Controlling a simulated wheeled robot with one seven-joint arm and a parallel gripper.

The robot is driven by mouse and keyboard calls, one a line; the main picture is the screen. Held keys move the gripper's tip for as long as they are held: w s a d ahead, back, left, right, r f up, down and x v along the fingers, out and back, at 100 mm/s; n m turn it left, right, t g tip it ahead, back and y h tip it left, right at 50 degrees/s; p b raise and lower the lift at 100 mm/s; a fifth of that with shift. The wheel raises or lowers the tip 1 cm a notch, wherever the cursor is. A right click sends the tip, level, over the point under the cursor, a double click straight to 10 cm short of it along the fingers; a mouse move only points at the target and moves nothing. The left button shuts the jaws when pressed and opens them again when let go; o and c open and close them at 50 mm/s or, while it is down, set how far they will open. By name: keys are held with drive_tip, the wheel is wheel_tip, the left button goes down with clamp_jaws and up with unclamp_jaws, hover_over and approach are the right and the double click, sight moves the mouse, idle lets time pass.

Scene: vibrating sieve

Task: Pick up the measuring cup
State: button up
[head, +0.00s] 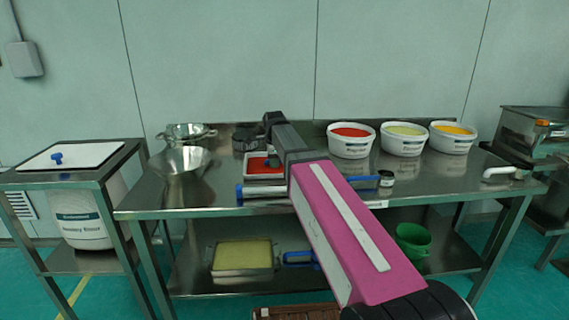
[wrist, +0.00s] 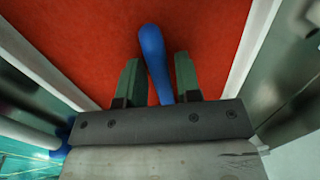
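A slim blue handle (wrist: 152,55) stands between the two green fingers of my gripper (wrist: 158,62) in the wrist view, slightly tilted, over a red surface. Whether the fingers press on it or leave a small gap is unclear. I cannot tell if the handle belongs to the measuring cup, as no cup bowl shows. In the head view the arm's dark end hangs over a white container with red contents (head: 263,165) on the steel table; the gripper itself cannot be made out there.
White tubs of red (head: 350,148), pale (head: 403,147) and yellow (head: 452,146) material stand at the back right of the table (head: 440,188). Steel bowls (head: 182,160) stand left. A green bucket (head: 413,247) is on the lower shelf.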

clamp_jaws()
